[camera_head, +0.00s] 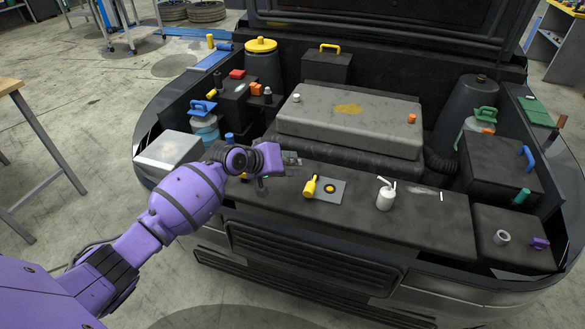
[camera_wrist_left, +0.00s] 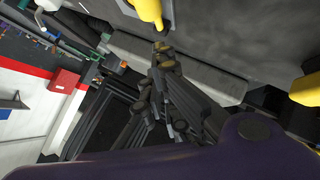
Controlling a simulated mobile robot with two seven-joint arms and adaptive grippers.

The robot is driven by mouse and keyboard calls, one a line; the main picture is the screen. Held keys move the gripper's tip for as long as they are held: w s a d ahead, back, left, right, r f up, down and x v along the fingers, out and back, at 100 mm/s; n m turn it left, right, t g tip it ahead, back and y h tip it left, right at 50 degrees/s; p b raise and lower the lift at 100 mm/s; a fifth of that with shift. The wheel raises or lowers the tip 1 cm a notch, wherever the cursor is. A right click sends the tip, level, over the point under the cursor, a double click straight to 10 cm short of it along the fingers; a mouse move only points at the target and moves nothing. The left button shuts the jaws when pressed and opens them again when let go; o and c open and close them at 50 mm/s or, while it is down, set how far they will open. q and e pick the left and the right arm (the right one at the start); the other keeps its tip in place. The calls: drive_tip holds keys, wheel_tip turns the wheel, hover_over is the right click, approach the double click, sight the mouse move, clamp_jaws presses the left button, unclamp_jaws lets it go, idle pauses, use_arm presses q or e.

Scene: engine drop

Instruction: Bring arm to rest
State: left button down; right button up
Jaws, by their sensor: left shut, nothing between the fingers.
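My left arm, purple and black, comes in from the lower left in the head view. Its gripper (camera_head: 290,162) is over the front left of the engine bay, left of a yellow-handled tool (camera_head: 311,187). The left gripper also shows in the left wrist view (camera_wrist_left: 163,50), with its fingers together and nothing visible between them. The yellow tool shows near the top of that view (camera_wrist_left: 150,10). My right arm and gripper are not in view.
The open engine bay holds a grey engine cover (camera_head: 350,120), a white bottle (camera_head: 385,197), a black box with a blue handle (camera_head: 500,165) and a green-handled container (camera_head: 478,125). A grey box (camera_head: 168,152) is left of my wrist. A table (camera_head: 10,86) stands at far left. Floor between is clear.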

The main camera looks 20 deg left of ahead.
use_arm(q)
drive_tip(key=v, duration=1)
drive_tip(key=shift+r, duration=0.25)
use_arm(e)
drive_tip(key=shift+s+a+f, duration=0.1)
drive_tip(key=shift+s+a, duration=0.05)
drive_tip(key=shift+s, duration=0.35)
